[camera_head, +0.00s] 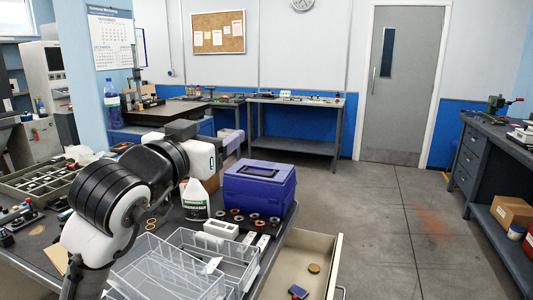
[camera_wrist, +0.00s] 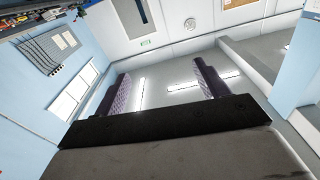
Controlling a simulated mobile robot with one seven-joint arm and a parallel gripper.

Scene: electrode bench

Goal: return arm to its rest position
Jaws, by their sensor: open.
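My arm (camera_head: 105,195) rises from the lower left in the head view, bent above the bench, with its white wrist end (camera_head: 201,158) near the purple toolbox. In the wrist view my gripper (camera_wrist: 163,86) shows two dark, textured fingers set wide apart with nothing between them. The wrist camera looks out at the room's walls and ceiling, with no bench top between the fingers. The fingers cannot be made out clearly in the head view.
An open drawer (camera_head: 335,262) juts out at the front. Open floor (camera_head: 385,220) lies to the right.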

